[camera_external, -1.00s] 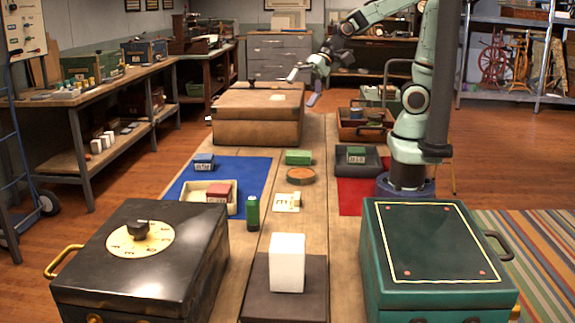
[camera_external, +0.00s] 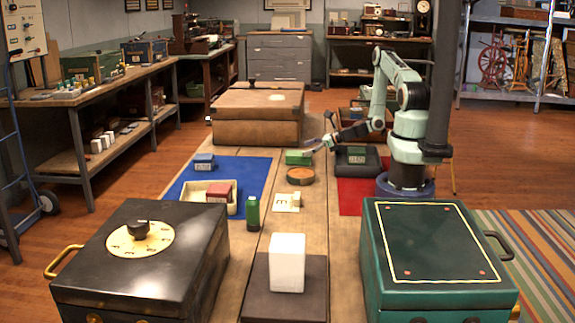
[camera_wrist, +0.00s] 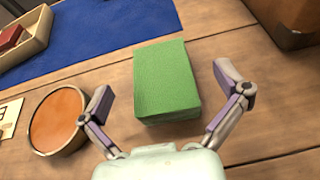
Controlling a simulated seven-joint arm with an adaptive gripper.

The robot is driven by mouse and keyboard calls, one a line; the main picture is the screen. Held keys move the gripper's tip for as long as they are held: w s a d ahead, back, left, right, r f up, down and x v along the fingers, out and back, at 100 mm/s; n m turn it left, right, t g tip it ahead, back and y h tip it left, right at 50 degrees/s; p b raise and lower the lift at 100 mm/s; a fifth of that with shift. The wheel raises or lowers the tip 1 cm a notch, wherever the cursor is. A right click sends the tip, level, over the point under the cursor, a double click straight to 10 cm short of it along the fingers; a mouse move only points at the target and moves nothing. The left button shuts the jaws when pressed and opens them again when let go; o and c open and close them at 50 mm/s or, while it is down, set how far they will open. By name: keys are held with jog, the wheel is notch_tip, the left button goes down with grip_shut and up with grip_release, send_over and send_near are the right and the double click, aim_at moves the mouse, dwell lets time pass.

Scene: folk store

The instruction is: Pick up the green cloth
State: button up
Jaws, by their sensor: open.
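The green cloth (camera_external: 299,157) is a folded, block-like stack lying on the wooden table, beyond the round brown dish. In the wrist view the green cloth (camera_wrist: 165,78) lies just ahead of my gripper (camera_wrist: 166,100), roughly centred between its two spread fingers. The fingers are open and empty, and neither appears to touch the cloth. In the external view my gripper (camera_external: 322,144) is low, just right of the cloth.
The round dish (camera_wrist: 58,122) is close beside the left finger. A blue mat (camera_wrist: 95,38) and a tray (camera_wrist: 28,38) lie farther left. A brown case (camera_wrist: 291,18) stands at upper right. Bare table surrounds the cloth.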

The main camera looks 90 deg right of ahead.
aim_at(292, 153)
jog(key=x, duration=0.6)
jog(key=c, duration=1.2)
